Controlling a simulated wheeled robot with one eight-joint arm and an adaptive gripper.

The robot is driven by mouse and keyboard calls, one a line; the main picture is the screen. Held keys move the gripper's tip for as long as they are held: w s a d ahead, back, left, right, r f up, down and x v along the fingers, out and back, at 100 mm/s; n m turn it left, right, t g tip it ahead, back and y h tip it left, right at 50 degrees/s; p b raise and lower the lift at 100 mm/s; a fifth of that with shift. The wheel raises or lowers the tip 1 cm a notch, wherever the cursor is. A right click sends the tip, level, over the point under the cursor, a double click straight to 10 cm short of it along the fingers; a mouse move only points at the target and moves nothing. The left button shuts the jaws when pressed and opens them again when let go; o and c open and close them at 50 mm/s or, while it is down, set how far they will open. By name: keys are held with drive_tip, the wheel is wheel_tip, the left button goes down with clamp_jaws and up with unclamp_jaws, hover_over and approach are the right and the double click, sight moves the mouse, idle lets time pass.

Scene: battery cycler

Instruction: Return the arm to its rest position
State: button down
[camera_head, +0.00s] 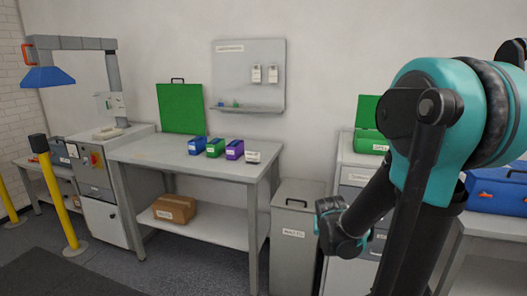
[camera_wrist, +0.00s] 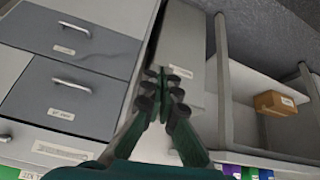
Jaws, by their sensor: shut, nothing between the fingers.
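My arm fills the right side of the head view, with a teal joint and dark links in front of the drawer cabinet and the blue case. My gripper (camera_wrist: 165,88) shows in the wrist view with its two dark fingers close together and nothing between them. It is clear of every surface there, with the grey bin and drawer cabinet behind it. In the head view, the end of my arm hangs low in front of the drawers, and its fingertips cannot be made out.
A grey bin (camera_head: 296,235) stands left of the drawer cabinet (camera_wrist: 75,85). The workbench (camera_head: 150,153) carries blue, green, purple and white boxes, with a cardboard box (camera_head: 174,209) on its lower shelf. A blue case (camera_head: 497,190) sits at right. Yellow posts (camera_head: 62,205) stand at left.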

drive_tip(key=s+a+f+n+g+y, duration=0.1)
drive_tip(key=s+a+f+g, duration=0.1)
drive_tip(key=s, duration=1.3)
drive_tip(key=shift+s+a+n+y, duration=0.25)
drive_tip(key=shift+a+n+y, duration=0.05)
drive_tip(key=shift+y, duration=0.1)
